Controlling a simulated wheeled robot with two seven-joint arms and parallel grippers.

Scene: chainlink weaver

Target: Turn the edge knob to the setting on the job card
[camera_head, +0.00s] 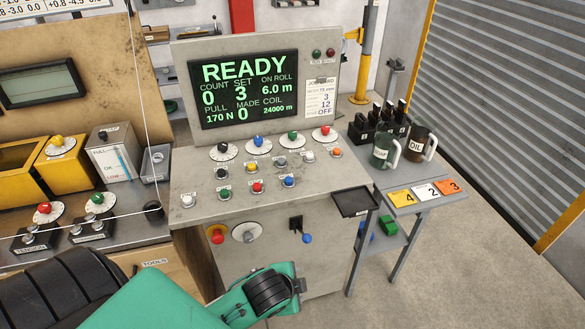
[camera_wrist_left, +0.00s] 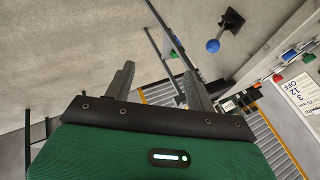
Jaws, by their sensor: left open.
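The console top carries a row of knobs on white dials: black (camera_head: 221,151), blue (camera_head: 258,141), green (camera_head: 292,137) and red (camera_head: 323,132). Their labels are too small to read, so I cannot tell which is the edge knob. The job card (camera_head: 320,98) is right of the screen; it shows 75 mm, 3, 12 and OFF, its labels mostly unclear. It also shows in the left wrist view (camera_wrist_left: 297,95). My left gripper (camera_wrist_left: 160,88) is open and empty, in front of the console and below the knobs. My right gripper is not in view.
The screen (camera_head: 250,88) reads READY. Several smaller knobs and buttons sit below the dials. A blue-ball lever (camera_head: 307,238), red knob (camera_head: 217,236) and dark tray (camera_head: 354,202) project from the console. A side table (camera_head: 425,205) holds mugs (camera_head: 416,146). Floor at right is clear.

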